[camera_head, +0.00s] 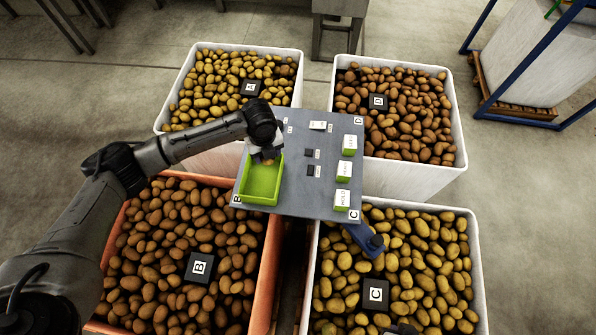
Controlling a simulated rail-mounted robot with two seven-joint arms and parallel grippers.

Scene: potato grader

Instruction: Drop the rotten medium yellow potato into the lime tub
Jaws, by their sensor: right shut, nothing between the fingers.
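The lime tub (262,182) is a shallow green tray on the left part of the grey panel, near corner B. My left gripper (266,157) is over the tub's far end. Its fingers are small and mostly hidden by the wrist, so I cannot tell whether they are open or hold anything. My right gripper (402,328) shows only as a dark piece at the bottom edge, over crate C, and is shut and empty. I cannot pick out the rotten medium yellow potato, and none shows on the tub's visible floor.
Crates of potatoes marked A (300,72), B (275,250), C (477,260) and D (462,130) surround the grey panel (300,195). Green-and-white labelled blocks (343,171) line its right side. Small dark blocks (309,153) sit mid-panel. A blue bracket (360,235) juts below it.

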